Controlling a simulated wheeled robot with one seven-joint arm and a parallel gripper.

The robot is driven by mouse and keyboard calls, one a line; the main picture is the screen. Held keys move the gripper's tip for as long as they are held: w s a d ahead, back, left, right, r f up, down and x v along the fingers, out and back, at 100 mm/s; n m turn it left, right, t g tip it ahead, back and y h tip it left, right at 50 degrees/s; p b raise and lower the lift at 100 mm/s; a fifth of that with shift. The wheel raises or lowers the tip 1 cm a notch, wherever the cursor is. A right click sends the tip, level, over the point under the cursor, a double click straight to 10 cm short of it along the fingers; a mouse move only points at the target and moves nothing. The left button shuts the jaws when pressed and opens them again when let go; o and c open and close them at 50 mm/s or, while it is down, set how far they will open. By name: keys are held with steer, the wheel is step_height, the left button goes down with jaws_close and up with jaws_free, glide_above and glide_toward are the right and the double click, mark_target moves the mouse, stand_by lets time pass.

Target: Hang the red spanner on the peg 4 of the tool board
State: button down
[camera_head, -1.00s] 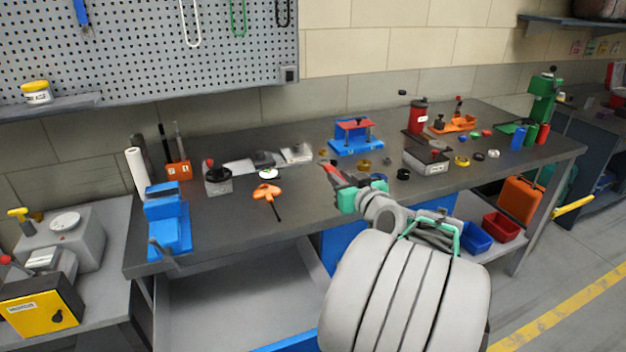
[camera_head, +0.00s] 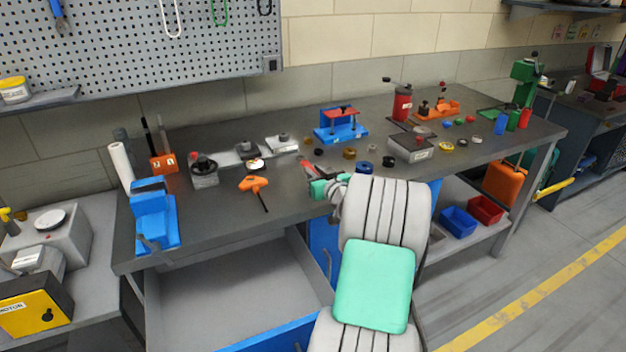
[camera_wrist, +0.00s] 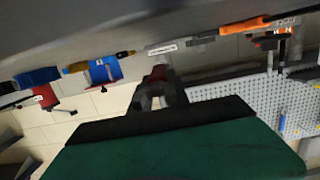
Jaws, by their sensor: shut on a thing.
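My gripper (camera_head: 314,176) is low over the front middle of the workbench, shut on the red spanner (camera_head: 306,165). The spanner's red end points up and left, and the fingers hide the rest of it. In the camera_wrist view, which is turned upside down, a small dark red part of the spanner (camera_wrist: 158,72) shows between the dark fingers (camera_wrist: 157,90). The tool board (camera_head: 130,55) is a grey perforated panel on the wall at upper left, well away from my gripper. It also shows in the camera_wrist view (camera_wrist: 245,100). Peg 4 cannot be made out.
A blue tool (camera_head: 59,14), a white loop (camera_head: 171,18) and a green loop (camera_head: 219,10) hang on the board. The floor at right is clear.

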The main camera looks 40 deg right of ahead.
steer(key=f, duration=0.2)
steer(key=w+f, duration=0.1)
steer(key=f, duration=0.1)
steer(key=shift+d, duration=0.3)
steer(key=shift+f+b, duration=0.2)
steer(key=shift+b, duration=0.15)
steer(key=c, duration=1.3)
jaws_free()
steer(key=shift+o, duration=0.2)
